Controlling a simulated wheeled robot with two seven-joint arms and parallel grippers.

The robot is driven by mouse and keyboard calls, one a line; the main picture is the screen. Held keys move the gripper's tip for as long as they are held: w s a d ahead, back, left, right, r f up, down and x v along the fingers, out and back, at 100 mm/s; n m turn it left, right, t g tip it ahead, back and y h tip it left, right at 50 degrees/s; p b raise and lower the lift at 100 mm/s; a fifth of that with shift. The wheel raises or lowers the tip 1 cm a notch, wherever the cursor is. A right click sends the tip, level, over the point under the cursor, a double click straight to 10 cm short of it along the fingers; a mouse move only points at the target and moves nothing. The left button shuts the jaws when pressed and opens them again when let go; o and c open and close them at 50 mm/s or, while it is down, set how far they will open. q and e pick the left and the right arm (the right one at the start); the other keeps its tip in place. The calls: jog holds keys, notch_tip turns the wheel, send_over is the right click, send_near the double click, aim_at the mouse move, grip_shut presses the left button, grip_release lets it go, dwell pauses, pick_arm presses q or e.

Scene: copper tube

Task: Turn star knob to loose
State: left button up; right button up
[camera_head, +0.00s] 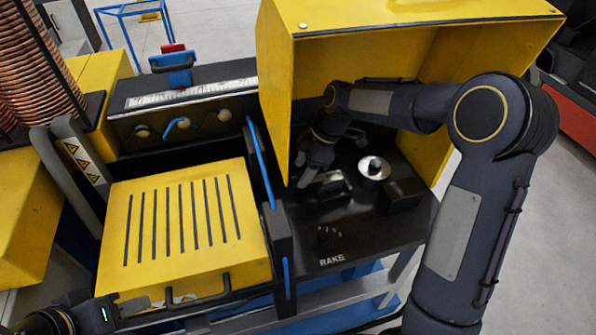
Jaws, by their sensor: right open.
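A small dark knob (327,237), which looks like the star knob, stands on the black panel just above the white lettering "RAKE". Its lobes are hard to make out against the dark surface. My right gripper (304,173) is open and points down inside the yellow hood, above and slightly left of the knob in the picture and apart from it. The fingertips are close to a small metal block (331,184). I cannot make out anything between them. My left gripper (118,310) is at the lower left, partly cut off, near the yellow slotted cover; its fingers are unclear.
The yellow hood (345,28) encloses my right gripper from above and the left. A round silver part (374,168) and a black block (401,194) stand to its right. The panel around the knob is clear.

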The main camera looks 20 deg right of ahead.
jog(key=shift+x, duration=1.2)
grip_shut()
